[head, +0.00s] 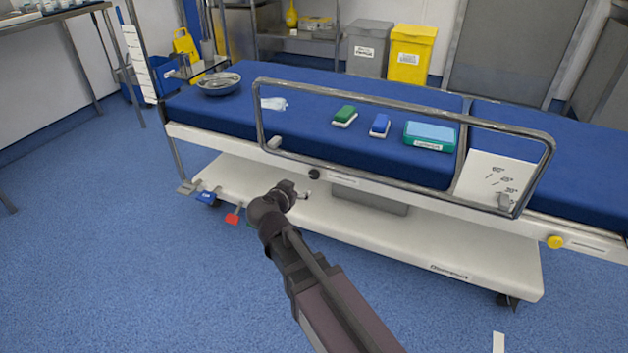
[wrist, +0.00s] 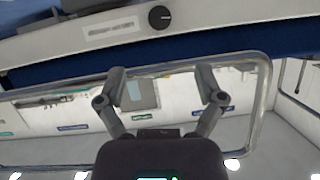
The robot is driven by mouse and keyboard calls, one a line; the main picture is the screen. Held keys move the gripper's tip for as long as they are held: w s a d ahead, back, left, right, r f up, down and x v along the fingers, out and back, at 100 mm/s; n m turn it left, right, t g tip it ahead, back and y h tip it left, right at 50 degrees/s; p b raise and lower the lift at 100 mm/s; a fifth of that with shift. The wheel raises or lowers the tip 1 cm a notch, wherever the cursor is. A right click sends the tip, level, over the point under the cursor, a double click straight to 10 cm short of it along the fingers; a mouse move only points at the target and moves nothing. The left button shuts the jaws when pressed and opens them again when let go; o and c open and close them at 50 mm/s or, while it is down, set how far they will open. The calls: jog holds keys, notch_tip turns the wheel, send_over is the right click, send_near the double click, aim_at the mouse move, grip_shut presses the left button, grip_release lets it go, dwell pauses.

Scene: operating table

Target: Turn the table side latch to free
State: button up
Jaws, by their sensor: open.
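A round black knob (head: 314,174) sits on the pale side rail of the operating table (head: 225,134), below the metal guard rail (head: 400,106). In the wrist view the black knob (wrist: 159,17) shows at the top centre with a light pointer mark toward the right and an unreadable label beside it. A yellow knob (head: 555,242) sits farther right on the side. No label I can read names either as the latch. My gripper (head: 302,194) is just below and left of the black knob in the head view. In the wrist view my gripper (wrist: 161,80) is open and empty, apart from the knob.
The guard rail also loops across the wrist view (wrist: 262,110). A pale lower base (head: 440,245) with blue (head: 206,197) and red (head: 233,216) pedals stands beneath. Green (head: 345,114) and blue (head: 380,124) items lie on the mattress. Open blue floor lies in front.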

aim_at(313, 176)
jog(key=shift+w, duration=0.1)
jog(key=b+x, duration=0.5)
jog(key=x, duration=0.8)
jog(key=shift+w+d+f, duration=0.15)
jog(key=shift+w+f, duration=0.05)
jog(key=shift+w, duration=0.05)
jog(key=shift+c, duration=0.2)
jog(key=c, duration=1.1)
